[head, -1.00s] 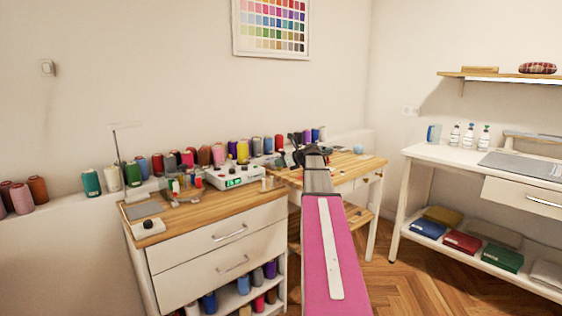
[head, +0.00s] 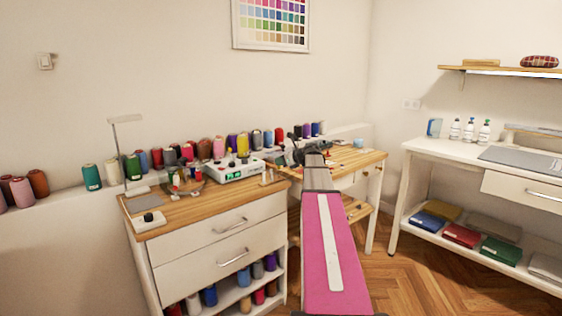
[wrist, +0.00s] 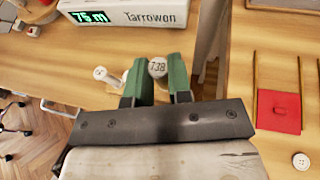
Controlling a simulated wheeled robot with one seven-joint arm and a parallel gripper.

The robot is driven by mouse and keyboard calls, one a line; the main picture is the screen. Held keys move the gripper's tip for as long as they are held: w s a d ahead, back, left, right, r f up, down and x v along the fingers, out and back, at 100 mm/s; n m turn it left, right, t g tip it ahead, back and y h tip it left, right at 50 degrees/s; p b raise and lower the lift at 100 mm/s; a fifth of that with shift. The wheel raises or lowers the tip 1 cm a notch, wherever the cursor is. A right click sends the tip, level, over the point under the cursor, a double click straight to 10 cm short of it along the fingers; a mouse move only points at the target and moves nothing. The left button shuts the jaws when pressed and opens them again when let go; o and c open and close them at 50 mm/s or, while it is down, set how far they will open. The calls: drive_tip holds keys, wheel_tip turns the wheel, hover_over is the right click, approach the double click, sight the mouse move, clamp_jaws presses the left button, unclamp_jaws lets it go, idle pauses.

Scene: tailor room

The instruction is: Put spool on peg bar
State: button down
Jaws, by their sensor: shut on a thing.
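In the wrist view, my gripper (wrist: 158,78) has its two green fingers shut on a small pale spool (wrist: 157,67) whose top reads "738". The spool sits between the fingertips, over the wooden top. A small white peg-like piece (wrist: 101,73) stands just left of the fingers, and I cannot tell whether it belongs to the peg bar. In the head view, small upright pieces (head: 267,177) stand at the right end of the cabinet top, perhaps the peg bar. My dark gripper (head: 296,156) is near there, its fingertips and spool not clear.
A white device (head: 235,170) with a green display stands on the wooden cabinet top (head: 210,207); it also shows in the wrist view (wrist: 140,14). Large thread cones line the ledge behind. A red patch (wrist: 279,112) and a white button (wrist: 300,160) lie on the right tabletop.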

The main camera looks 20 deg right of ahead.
drive_tip(key=shift+f, duration=1.4)
drive_tip(key=shift+f, duration=0.4)
drive_tip(key=c, duration=1)
unclamp_jaws()
drive_tip(key=shift+o, duration=0.2)
